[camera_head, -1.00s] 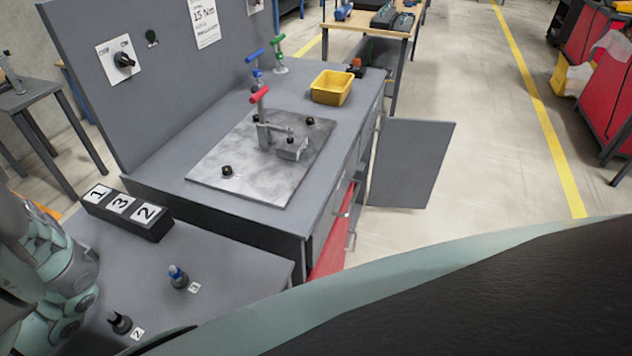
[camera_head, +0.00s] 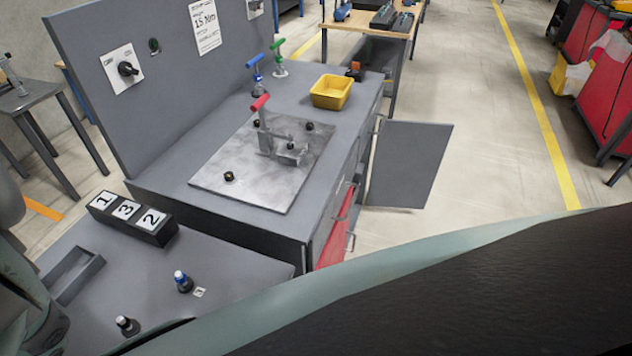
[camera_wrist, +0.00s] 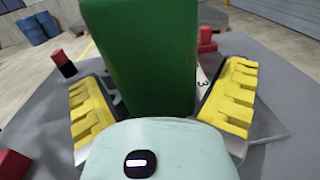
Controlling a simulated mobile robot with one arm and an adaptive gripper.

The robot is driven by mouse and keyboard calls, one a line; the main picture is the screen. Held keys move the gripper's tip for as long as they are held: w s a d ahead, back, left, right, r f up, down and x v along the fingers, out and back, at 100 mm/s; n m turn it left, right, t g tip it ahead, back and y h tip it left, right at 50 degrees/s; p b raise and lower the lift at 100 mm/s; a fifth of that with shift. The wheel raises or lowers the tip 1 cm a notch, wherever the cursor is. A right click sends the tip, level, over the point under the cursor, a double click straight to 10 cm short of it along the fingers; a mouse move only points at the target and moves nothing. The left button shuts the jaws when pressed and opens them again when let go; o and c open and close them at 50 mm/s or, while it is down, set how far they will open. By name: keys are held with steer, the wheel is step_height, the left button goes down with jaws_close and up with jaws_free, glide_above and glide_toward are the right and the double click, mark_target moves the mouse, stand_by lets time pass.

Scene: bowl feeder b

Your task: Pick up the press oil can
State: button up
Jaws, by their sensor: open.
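My gripper (camera_wrist: 162,100) shows in the wrist view, with yellow-padded fingers spread apart. A tall green block-shaped body (camera_wrist: 145,55) stands between the fingers and fills the middle of that view. It may be the press oil can, but no label shows on it. I see a gap between it and the right pad; contact on the left is unclear. Its lower end is hidden behind my gripper's body.
Red objects (camera_wrist: 64,64) stand around the grey surface in the wrist view. In the head view, two small dark bottles (camera_head: 183,283) (camera_head: 128,326), a numbered block (camera_head: 132,218) and an empty shallow tray (camera_head: 88,279) occupy the near table. A yellow bin (camera_head: 331,92) sits on the bench.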

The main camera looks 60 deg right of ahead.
steer(key=shift+c, duration=0.4)
steer(key=c, duration=1.3)
steer(key=shift+r, duration=0.25)
steer(key=shift+w+r+p, duration=0.1)
steer(key=shift+r+p, duration=0.25)
steer(key=shift+r, duration=0.45)
step_height(320, 180, up, 16)
steer(key=p, duration=1.2)
steer(key=shift+d+p, duration=0.1)
steer(key=shift+p, duration=0.25)
